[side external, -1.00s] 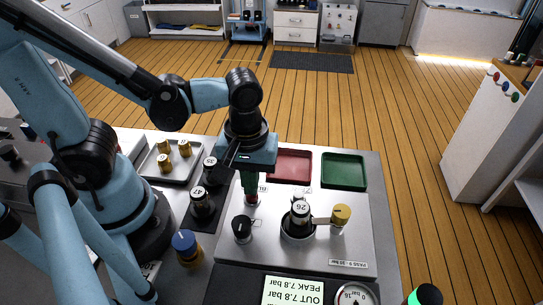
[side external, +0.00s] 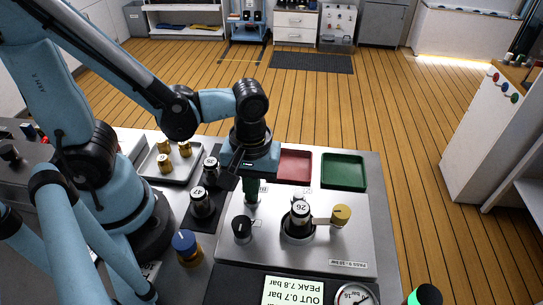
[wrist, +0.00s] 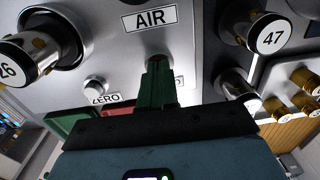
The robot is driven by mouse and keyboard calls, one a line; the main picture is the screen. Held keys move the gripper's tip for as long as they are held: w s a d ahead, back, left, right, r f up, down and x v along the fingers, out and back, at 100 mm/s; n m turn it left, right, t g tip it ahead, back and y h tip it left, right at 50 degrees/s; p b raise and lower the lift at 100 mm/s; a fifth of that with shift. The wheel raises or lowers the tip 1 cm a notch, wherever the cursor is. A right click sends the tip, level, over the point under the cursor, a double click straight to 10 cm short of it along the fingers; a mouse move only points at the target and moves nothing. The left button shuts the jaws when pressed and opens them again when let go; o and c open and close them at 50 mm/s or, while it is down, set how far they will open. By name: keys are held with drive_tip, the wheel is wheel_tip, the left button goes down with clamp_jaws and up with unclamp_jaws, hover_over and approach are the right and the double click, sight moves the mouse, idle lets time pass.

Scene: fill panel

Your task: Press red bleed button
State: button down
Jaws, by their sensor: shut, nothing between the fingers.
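My gripper (side external: 251,201) points straight down with its green fingers together and empty. Its tips are at the panel (side external: 340,258), left of the centre, where the red bleed button showed earlier. The button is hidden under the fingertips now; no red of it shows. In the wrist view the closed fingers (wrist: 158,66) meet the panel just below the AIR label (wrist: 150,19). The panel display (side external: 292,291) reads OUT 0.7 bar and PEAK 7.8 bar, upside down in the side view.
A black knob (side external: 242,229) stands close in front of my gripper. A canister marked 26 (side external: 300,212) sits in a socket beside a yellow-topped part (side external: 341,215). Canister 47 (side external: 202,203) stands left. Red (side external: 296,165) and green (side external: 344,172) trays lie behind.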

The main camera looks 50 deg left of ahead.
drive_tip(key=shift+f, duration=0.2)
wheel_tip(320, 180, up, 8)
drive_tip(key=shift+r, duration=0.2)
idle(0.9)
drive_tip(key=shift+w, duration=0.15)
idle(0.4)
drive_tip(key=w+a+r+m+t, duration=0.3)
drive_tip(key=w+a+m+t, duration=0.3)
drive_tip(key=a+m+t, duration=0.1)
drive_tip(key=shift+w+a+m+t, duration=0.3)
drive_tip(key=shift+a+m, duration=0.4)
drive_tip(key=shift+m, duration=0.3)
drive_tip(key=c, duration=1.8)
unclamp_jaws()
drive_tip(key=shift+r, duration=0.1)
drive_tip(key=shift+c, duration=0.2)
